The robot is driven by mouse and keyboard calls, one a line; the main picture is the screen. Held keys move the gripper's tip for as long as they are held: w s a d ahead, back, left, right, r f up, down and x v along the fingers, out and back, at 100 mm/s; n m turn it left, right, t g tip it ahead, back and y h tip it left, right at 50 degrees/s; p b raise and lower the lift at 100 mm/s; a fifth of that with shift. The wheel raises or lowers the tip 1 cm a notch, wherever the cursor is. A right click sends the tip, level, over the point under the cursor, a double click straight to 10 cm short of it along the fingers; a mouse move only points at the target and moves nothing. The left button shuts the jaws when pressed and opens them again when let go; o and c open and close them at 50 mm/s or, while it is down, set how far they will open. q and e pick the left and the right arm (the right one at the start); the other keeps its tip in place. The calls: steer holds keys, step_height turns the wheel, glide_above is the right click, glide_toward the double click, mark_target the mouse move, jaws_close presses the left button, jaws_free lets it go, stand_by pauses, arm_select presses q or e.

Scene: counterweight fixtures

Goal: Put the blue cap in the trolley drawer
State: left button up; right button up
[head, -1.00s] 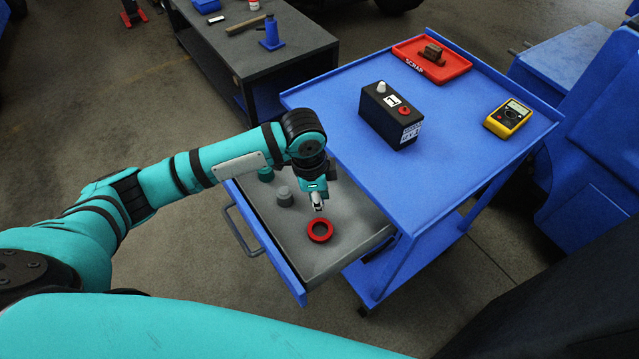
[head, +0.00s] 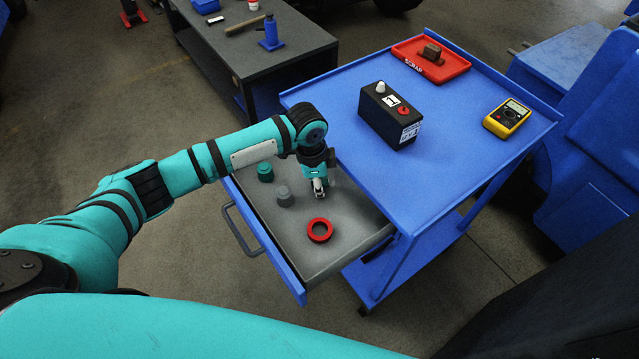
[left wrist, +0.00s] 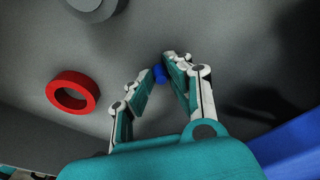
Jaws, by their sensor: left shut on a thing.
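My left gripper (head: 319,191) points down into the open trolley drawer (head: 318,264), just behind the red ring. In the left wrist view the left gripper (left wrist: 160,75) is shut on the small blue cap (left wrist: 160,74), which shows between the fingertips. The cap is inside or just over the drawer; I cannot tell whether it touches the floor of it. In the head view the cap cannot be made out. My right gripper is not in view.
In the drawer lie a red ring (head: 320,230), a grey knob-like piece (head: 285,196) and a teal one (head: 265,172). The trolley top (head: 450,165) holds a black battery (head: 390,117), a yellow multimeter (head: 507,117) and a red scrap tray (head: 405,48). A dark workbench (head: 255,65) stands behind.

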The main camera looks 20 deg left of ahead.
arm_select(q)
steer(key=o, duration=0.6)
steer(key=shift+f, duration=0.15)
steer(key=shift+o, duration=0.2)
step_height(320, 180, up, 12)
steer(key=a, duration=0.1)
steer(key=shift+s+a, duration=0.15)
steer(key=shift+s, duration=0.2)
